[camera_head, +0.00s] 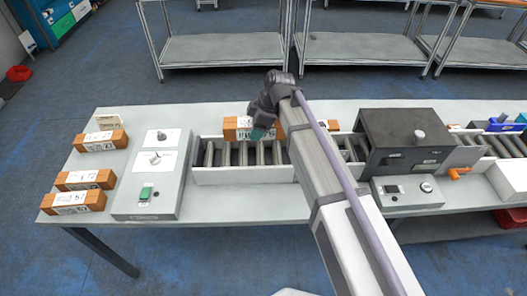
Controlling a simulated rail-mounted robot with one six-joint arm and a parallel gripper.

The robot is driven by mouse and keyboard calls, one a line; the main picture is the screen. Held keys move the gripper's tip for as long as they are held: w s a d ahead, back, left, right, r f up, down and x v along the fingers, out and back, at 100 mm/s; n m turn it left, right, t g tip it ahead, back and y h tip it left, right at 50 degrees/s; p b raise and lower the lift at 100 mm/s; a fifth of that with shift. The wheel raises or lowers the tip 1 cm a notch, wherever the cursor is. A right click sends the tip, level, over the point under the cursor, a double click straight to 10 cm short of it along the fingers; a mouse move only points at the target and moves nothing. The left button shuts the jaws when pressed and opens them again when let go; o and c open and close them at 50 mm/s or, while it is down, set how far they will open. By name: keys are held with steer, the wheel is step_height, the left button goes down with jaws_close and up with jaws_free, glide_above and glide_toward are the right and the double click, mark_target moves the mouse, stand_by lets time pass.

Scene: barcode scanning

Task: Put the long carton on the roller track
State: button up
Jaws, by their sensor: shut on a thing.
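A long orange-brown carton (238,126) with a white label is at the rear side of the roller track (245,176). My gripper (262,130) is at this carton and shut on it; the fingertips are mostly hidden by my wrist. My arm crosses in front and covers the middle of the carton and part of the track. I cannot tell whether the carton touches the rollers. Other similar cartons lie at the table's left end: one at the back (101,141), one in the middle (85,180) and one at the front (73,202).
A grey control box (150,190) with a green button stands left of the track. A dark scanner housing (405,140) covers the track on the right, with a small device (407,193) before it. Rollers left of my arm look bare.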

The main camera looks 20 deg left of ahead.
mark_target(257, 154)
step_height(257, 154, down, 10)
steer(key=b, duration=0.8)
steer(key=shift+d+r, duration=0.1)
steer(key=shift+r, duration=0.4)
steer(key=shift+f, duration=0.2)
steer(key=o, duration=1.2)
steer(key=shift+d+r+p, duration=0.1)
steer(key=shift+r+p, duration=0.4)
steer(key=shift+r, duration=0.05)
steer(key=p+v, duration=1)
steer(key=v, duration=0.1)
steer(key=shift+d+r+p, duration=0.15)
steer(key=shift+r+p, duration=0.1)
steer(key=shift+p, duration=0.1)
steer(key=shift+w+f, duration=0.1)
steer(key=shift+f, duration=0.1)
